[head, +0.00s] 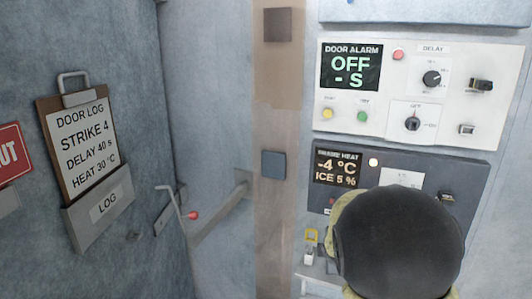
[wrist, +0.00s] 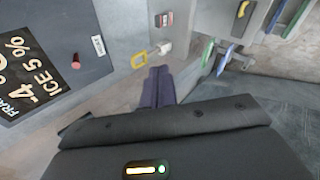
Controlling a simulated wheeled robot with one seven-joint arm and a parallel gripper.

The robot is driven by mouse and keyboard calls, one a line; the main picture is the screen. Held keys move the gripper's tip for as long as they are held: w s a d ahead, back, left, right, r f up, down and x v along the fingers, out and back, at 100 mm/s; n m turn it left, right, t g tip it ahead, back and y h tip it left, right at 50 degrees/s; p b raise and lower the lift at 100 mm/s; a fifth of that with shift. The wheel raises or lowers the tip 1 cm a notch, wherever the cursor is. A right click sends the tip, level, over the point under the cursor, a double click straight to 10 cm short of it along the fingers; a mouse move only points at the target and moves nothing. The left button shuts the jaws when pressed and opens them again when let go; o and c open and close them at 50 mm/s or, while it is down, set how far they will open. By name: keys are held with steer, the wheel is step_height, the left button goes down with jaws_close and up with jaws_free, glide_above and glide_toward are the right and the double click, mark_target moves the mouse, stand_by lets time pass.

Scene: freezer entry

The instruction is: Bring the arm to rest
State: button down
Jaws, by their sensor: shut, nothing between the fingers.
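My gripper (wrist: 159,72) shows in the wrist view as two dark fingers lying together, shut and empty. Its tips point toward a yellow loop and a white tag near the lower edge of the dark frame-heat panel (wrist: 50,55), without clear contact that I can see. In the head view a black rounded part of my arm stands in front of the frame-heat panel (head: 335,203) and hides its lower right part. My fingers are hidden in that view.
The door alarm panel (head: 410,146) reads OFF, above the frame-heat panel reading -4 °C and ICE 5 %. A yellow loop (head: 312,236) hangs below, by a shelf. At left are a door log clipboard (head: 88,150) and a lever with a red knob (head: 193,215).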

steer(key=s+a+f+m+g+y, duration=0.1)
steer(key=s+a+f+m+g, duration=0.1)
steer(key=s+m, duration=0.6)
steer(key=s+a+f+m+g+y, duration=0.1)
steer(key=s+f+m+g, duration=0.2)
steer(key=s+m, duration=0.5)
steer(key=s+f, duration=0.1)
steer(key=s, duration=0.5)
steer(key=shift+a+g, duration=0.35)
steer(key=shift+g, duration=0.05)
stand_by(0.6)
